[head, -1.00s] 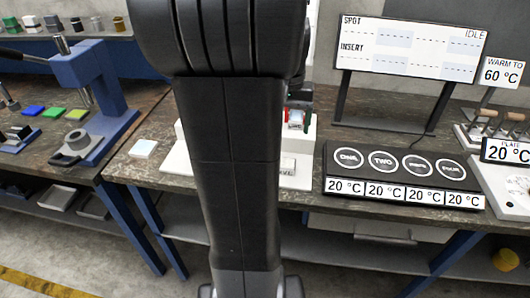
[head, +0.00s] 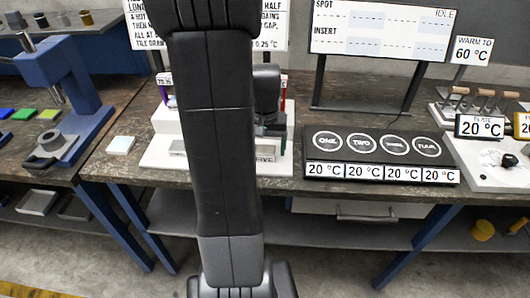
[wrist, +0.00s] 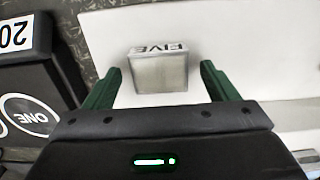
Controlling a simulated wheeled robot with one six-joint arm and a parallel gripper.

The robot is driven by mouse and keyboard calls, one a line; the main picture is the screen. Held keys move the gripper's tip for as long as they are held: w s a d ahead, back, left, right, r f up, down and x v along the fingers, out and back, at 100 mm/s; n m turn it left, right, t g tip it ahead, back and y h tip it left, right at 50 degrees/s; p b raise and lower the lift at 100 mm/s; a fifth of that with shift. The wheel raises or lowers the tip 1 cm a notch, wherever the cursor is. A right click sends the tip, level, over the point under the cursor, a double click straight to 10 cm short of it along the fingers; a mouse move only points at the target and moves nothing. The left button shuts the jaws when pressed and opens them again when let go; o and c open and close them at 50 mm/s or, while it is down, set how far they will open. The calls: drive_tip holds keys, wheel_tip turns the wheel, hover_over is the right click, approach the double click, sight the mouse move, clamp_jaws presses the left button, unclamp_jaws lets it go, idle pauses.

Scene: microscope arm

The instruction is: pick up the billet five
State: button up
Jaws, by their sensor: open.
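The billet five (wrist: 158,72) is a small silver block with "FIVE" on its edge, seen in the wrist view on a white surface. My gripper (wrist: 160,82) is open, with one dark green finger to the left of the billet and one to the right. A gap shows on both sides, so the fingers do not touch it. In the head view my gripper (head: 271,128) is partly hidden behind my arm, over the white stand (head: 281,163). I cannot make out the billet there.
A black plate with several labelled round spots (head: 378,150) lies right of the white stand. A display board (head: 380,35) stands behind it. Red and purple upright pieces flank my gripper. A small white-blue tile (head: 121,145) and a blue press (head: 62,95) are to the left.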

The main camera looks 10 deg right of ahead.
drive_tip(key=shift+f, duration=0.15)
drive_tip(key=shift+c, duration=0.2)
drive_tip(key=c, duration=1.5)
